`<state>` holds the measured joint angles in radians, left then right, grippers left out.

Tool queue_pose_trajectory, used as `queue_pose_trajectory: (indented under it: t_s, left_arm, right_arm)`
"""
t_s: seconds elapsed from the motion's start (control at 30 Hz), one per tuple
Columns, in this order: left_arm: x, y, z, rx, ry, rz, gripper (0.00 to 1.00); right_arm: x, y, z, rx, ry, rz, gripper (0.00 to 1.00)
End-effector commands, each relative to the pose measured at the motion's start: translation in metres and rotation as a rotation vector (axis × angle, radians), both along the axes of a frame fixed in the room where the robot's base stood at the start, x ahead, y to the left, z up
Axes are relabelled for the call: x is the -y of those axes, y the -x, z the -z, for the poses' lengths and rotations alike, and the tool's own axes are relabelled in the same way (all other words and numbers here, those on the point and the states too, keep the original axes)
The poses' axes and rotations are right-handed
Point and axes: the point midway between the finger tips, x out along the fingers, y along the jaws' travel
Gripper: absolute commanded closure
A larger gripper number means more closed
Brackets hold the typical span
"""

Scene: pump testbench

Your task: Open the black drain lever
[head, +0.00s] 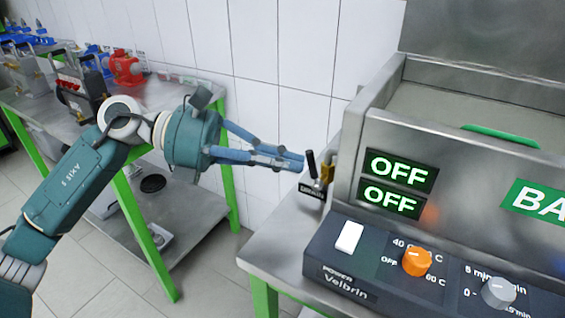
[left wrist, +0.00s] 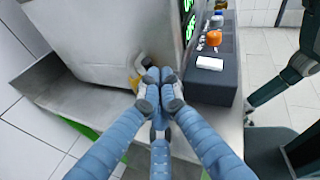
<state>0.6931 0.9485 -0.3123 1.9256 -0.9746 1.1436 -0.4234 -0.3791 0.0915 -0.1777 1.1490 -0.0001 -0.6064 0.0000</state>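The black drain lever (head: 311,164) stands nearly upright beside a brass-coloured valve part (head: 327,168), at the left side of the steel bath. A dark label plate (head: 312,190) sits below it. My left gripper (head: 299,163) points right, with its blue fingertips just left of the lever; whether they touch it is not clear. In the left wrist view the fingertips (left wrist: 160,82) are closed together, with nothing visible between them. My right gripper is not in view.
The steel bath (head: 455,165) and its control panel (head: 335,270), with an orange knob (head: 417,262), stand close right of the gripper. A steel table (head: 165,95) with a red pump (head: 126,67) is at the left. A white tiled wall (head: 270,45) lies behind.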

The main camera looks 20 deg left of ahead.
Motion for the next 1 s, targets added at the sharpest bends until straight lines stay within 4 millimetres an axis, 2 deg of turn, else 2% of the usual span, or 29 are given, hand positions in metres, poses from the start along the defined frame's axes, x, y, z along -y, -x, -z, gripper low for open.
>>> queue_pose_trajectory:
  t_s: [0.27,0.37,0.7,0.83,1.0]
  left_arm:
    - [-0.008,0.001,0.000,-0.004,0.000,-0.002,1.00]
    - [-0.023,0.002,-0.004,-0.002,-0.002,-0.004,1.00]
    - [-0.091,0.013,-0.020,-0.002,-0.001,-0.003,1.00]
    - [-0.107,0.015,-0.024,-0.001,-0.001,-0.003,1.00]
    - [-0.115,0.018,-0.027,-0.002,0.000,0.000,1.00]
  right_arm:
    - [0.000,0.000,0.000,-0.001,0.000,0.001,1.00]
    - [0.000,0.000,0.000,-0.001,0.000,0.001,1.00]
    - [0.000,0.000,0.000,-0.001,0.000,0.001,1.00]
    - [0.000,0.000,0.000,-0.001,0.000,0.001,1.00]
    - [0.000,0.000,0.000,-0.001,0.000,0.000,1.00]
